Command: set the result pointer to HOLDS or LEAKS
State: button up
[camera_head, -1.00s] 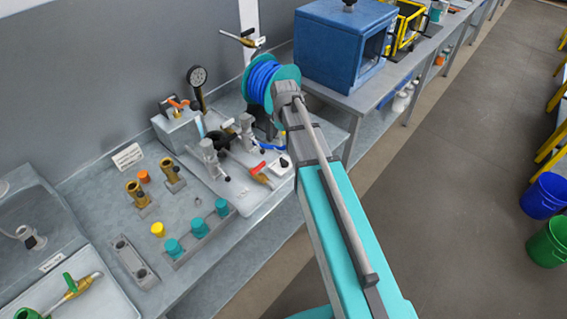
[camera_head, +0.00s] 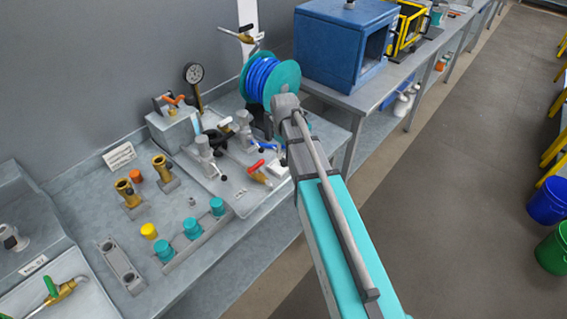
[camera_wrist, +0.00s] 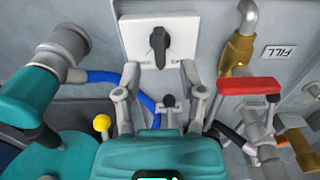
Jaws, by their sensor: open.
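In the wrist view, a white plate (camera_wrist: 150,28) carries a black pointer knob (camera_wrist: 159,46), which stands roughly upright in the picture. No HOLDS or LEAKS lettering is readable on the plate. My gripper (camera_wrist: 159,78) is open and empty, with one finger on each side of the plate's lower part and the knob between and beyond the tips. I cannot tell whether the fingers touch anything. In the head view, a small white plate (camera_head: 277,169) shows beside my arm, partly covered. My gripper is hidden there behind my arm.
Near my gripper in the wrist view are a red-handled valve (camera_wrist: 250,86), a brass elbow (camera_wrist: 238,52), a FILL label (camera_wrist: 280,52) and a blue hose (camera_wrist: 142,100). In the head view, a blue hose reel (camera_head: 263,78) and a pressure gauge (camera_head: 194,73) stand nearby.

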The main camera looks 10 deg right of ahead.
aim_at(284, 159)
jog(key=shift+f+b, duration=1.65)
jog(key=shift+f, duration=0.25)
grip_shut()
